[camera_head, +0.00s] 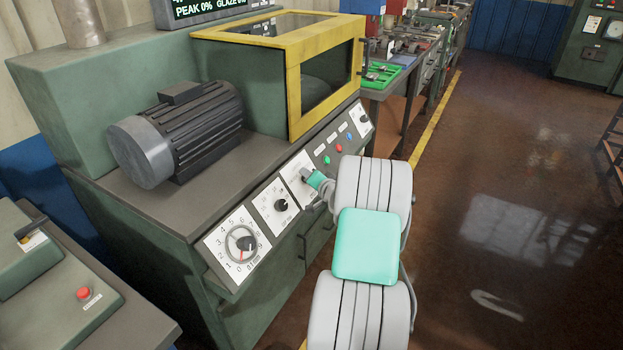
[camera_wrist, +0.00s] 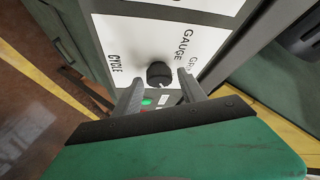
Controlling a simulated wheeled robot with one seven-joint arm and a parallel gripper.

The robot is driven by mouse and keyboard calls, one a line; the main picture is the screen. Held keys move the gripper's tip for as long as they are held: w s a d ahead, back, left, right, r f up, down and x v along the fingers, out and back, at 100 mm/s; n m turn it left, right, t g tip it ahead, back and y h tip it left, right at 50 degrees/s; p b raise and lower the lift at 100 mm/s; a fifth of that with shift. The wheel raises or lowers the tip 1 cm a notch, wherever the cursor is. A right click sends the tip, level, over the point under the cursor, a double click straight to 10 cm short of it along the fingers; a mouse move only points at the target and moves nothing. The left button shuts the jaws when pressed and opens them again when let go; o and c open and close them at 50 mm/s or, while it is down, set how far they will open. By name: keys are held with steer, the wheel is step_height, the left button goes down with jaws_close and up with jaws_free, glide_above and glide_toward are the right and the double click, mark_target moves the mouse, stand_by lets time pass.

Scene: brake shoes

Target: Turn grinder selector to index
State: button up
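The selector is a round black knob (camera_wrist: 159,73) on a white plate (camera_wrist: 122,34) in the wrist view. The words CYCLE and GAUGE and a partly cut-off word starting with GR are readable; INDEX is not readable. The knob's pointing direction is unclear. My gripper (camera_wrist: 160,80) is open, with one grey finger on each side of the knob near the tips. Whether the fingers touch it cannot be told. In the head view my gripper (camera_head: 309,178) is at the third white plate (camera_head: 294,167) on the green grinder's sloped front panel, and partly hides it.
A numbered dial (camera_head: 238,245) and a smaller knob (camera_head: 281,205) sit left of my gripper. Green (camera_head: 327,160), red (camera_head: 339,148) and blue (camera_head: 350,137) buttons and another knob (camera_head: 366,119) lie to the right. A yellow-framed guard (camera_head: 293,85) stands above. The floor at right is open.

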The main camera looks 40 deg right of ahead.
steer(key=shift+o, duration=0.6)
steer(key=shift+s, duration=0.1)
steer(key=v, duration=0.7)
steer(key=shift+s+r, duration=0.2)
steer(key=shift+s, duration=0.05)
